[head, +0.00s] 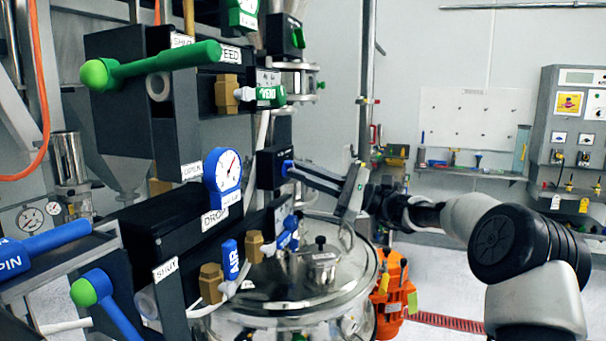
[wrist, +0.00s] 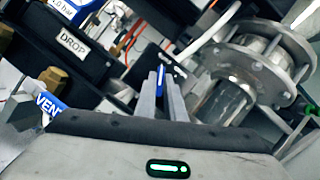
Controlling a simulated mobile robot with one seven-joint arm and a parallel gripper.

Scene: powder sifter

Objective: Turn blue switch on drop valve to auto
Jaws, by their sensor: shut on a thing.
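The blue switch (head: 288,168) sits on a black box (head: 268,168) in the middle of the head view. In the wrist view the blue switch (wrist: 161,72) shows between the two fingertips. My gripper (head: 292,170) reaches in from the right and is shut on the blue switch; it also shows in the wrist view (wrist: 161,82). The fingers hide much of the switch, and I cannot read which position it points to. A "DROP" label (head: 215,221) is on the dark valve unit to the left, below a blue gauge (head: 223,176).
A blue vent handle (wrist: 50,105) is close to my gripper's left in the wrist view. A flanged metal pipe (wrist: 250,70) stands to its right. Below my gripper is a round steel lid (head: 320,270). Green-handled valves (head: 150,65) are at upper left.

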